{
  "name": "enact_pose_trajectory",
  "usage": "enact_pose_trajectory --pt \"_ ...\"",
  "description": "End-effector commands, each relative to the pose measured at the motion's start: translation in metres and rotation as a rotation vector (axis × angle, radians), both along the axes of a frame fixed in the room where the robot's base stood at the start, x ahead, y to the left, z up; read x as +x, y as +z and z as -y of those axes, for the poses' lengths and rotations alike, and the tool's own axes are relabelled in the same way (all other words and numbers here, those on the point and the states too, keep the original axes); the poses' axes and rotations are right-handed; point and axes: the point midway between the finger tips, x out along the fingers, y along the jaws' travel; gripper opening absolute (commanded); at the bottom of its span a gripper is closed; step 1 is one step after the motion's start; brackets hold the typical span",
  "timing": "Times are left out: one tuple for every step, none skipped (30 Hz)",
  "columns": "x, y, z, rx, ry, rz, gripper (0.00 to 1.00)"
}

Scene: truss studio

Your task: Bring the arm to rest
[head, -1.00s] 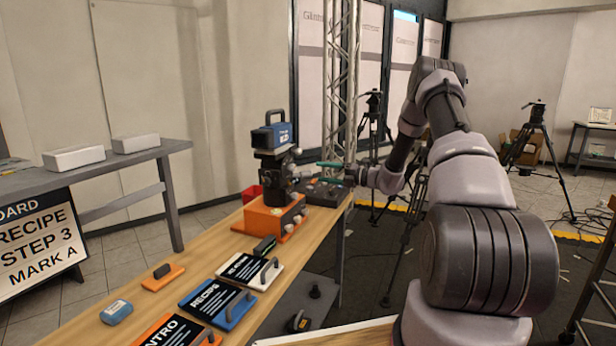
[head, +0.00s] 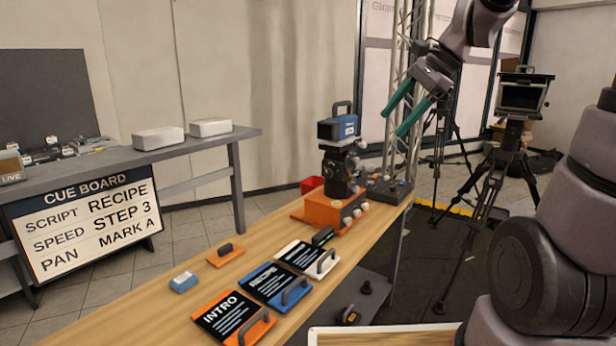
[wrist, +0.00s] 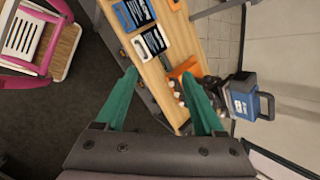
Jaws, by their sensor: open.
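My gripper (head: 405,112) is raised in the air in the head view, above and to the right of the blue camera (head: 338,128). Its two green fingers are apart with nothing between them. In the wrist view my gripper (wrist: 163,100) is also open and empty, with the table edge and the orange base below it. My arm bends up from the lower right of the head view. The blue camera stands on a black head on an orange base (head: 322,210) with knobs, and my gripper is clear of it.
The wooden table (head: 130,318) carries the INTRO (head: 225,315), RECIPE (head: 268,285) and white (head: 300,256) cards. A black control box (head: 388,190) sits at its far end by the truss (head: 400,60). A cue board (head: 88,222) stands left. A tripod camera (head: 522,95) stands right.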

Motion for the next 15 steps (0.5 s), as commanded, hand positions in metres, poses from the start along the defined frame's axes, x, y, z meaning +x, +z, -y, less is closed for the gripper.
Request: enact_pose_trajectory --pt "-0.020 0.007 0.003 -0.072 0.063 0.073 0.70" --pt "-0.030 0.010 0.006 -0.118 0.103 0.115 0.70" --pt "-0.044 0.013 0.011 -0.179 0.156 0.168 0.70" --pt "-0.054 0.015 0.014 -0.224 0.195 0.209 0.70" --pt "-0.063 0.017 0.018 -0.270 0.234 0.248 0.70" --pt "-0.075 0.019 0.023 -0.329 0.284 0.298 0.70" --pt "-0.083 0.020 0.026 -0.372 0.319 0.333 0.70" --pt "-0.091 0.021 0.030 -0.412 0.351 0.367 0.70" --pt "-0.100 0.022 0.034 -0.462 0.393 0.405 0.70" --pt "-0.106 0.023 0.037 -0.497 0.421 0.433 0.70" --pt "-0.111 0.023 0.040 -0.528 0.446 0.457 0.70" --pt "-0.118 0.024 0.043 -0.565 0.475 0.484 0.70" --pt "-0.121 0.024 0.045 -0.588 0.495 0.503 0.70" --pt "-0.124 0.024 0.047 -0.610 0.510 0.517 0.70" --pt "-0.128 0.024 0.049 -0.632 0.527 0.533 0.70"
